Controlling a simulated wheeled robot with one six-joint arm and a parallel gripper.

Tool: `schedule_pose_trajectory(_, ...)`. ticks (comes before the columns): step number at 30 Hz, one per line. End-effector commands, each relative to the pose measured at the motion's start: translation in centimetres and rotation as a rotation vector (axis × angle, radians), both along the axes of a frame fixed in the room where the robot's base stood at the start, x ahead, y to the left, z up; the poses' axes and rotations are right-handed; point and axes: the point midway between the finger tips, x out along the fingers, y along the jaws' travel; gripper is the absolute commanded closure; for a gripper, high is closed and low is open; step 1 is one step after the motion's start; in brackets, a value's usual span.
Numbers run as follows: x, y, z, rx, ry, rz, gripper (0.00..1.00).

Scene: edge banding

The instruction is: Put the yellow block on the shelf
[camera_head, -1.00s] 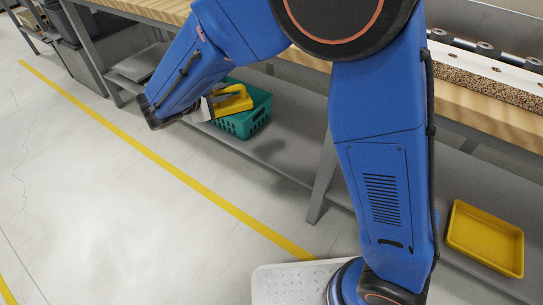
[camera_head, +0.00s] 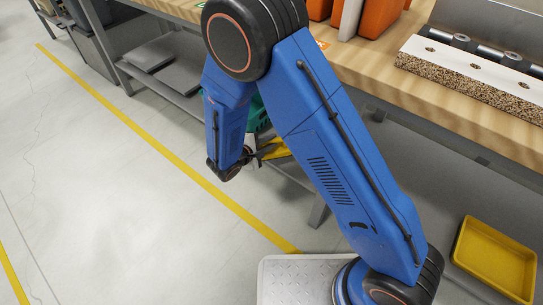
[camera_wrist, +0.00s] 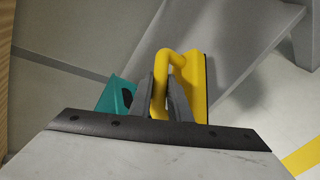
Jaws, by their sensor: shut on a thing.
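The yellow block (camera_head: 276,149) has a loop handle and a flat body. In the wrist view the block (camera_wrist: 196,88) is in the grip of my gripper (camera_wrist: 168,88), whose dark fingers are shut on its handle. In the head view my gripper (camera_head: 256,156) holds it at the bench's front side, below the worktop; the arm hides part of it. The grey lower shelf (camera_head: 425,200) runs under the bench. Whether the block touches the shelf cannot be told.
A teal basket (camera_head: 257,115) is mostly hidden behind my arm; it shows left of the fingers in the wrist view (camera_wrist: 113,97). A bench leg (camera_head: 318,211) stands near my arm. Floor at left is clear.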

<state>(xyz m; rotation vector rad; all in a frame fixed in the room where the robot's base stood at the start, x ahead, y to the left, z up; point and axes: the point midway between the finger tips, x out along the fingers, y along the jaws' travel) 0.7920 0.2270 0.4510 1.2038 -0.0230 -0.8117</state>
Motion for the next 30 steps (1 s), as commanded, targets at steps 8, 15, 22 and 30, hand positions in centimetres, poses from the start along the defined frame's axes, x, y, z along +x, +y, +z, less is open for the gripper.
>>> schedule_pose_trajectory(8, 0.0, 0.1, -2.7, 0.001, -0.001, 0.001, 1.0)
schedule_pose_trajectory(15, 0.0, 0.0, -4.5, -0.001, 0.001, 0.0, 1.0)
schedule_pose_trajectory(22, 0.0, 0.1, -6.9, -0.001, 0.0, 0.002, 1.0)
schedule_pose_trajectory(30, 0.0, 0.1, -7.0, 0.0, -0.001, 0.001, 1.0)
